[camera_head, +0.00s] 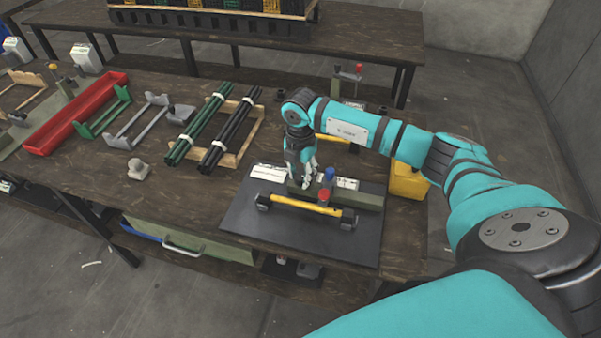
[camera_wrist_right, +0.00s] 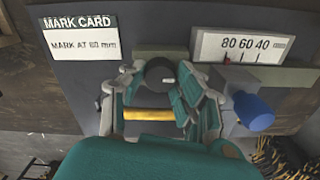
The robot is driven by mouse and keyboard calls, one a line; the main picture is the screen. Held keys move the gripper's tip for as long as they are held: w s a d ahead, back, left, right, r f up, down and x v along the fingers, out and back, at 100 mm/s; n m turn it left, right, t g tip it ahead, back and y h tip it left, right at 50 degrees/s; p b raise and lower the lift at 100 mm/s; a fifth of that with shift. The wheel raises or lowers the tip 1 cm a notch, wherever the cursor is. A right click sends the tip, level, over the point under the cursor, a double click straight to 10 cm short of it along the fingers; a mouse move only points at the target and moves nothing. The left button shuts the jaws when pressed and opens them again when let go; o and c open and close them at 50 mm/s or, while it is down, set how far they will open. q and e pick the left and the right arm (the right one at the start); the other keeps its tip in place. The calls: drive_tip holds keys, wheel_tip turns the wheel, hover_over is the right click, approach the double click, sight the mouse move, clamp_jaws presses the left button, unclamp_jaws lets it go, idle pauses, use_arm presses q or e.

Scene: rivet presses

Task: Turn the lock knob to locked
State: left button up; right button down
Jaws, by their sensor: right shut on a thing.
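My right gripper (camera_head: 306,182) reaches down over the marking fixture (camera_head: 368,200) on the dark mat. In the right wrist view its fingers (camera_wrist_right: 160,92) are closed around a dark round knob (camera_wrist_right: 158,72), which I take as the lock knob. A small white mark on the knob lies toward the right of the picture. In the head view the gripper hides the knob. I cannot read a locked or unlocked label. My left gripper is not in view.
A blue knob (camera_head: 329,173) and a red one (camera_head: 323,195) stand close right of the gripper. A yellow bar (camera_head: 305,205) with black ends lies in front. A white mark card (camera_wrist_right: 80,38) and scale (camera_wrist_right: 243,46) are beside it. A yellow bin (camera_head: 408,182) stands right.

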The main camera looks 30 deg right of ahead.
sight(300, 176)
drive_tip(key=shift+w, duration=0.1)
drive_tip(key=c, duration=0.9)
unclamp_jaws()
drive_tip(key=shift+c, duration=0.2)
wheel_tip(300, 176, up, 12)
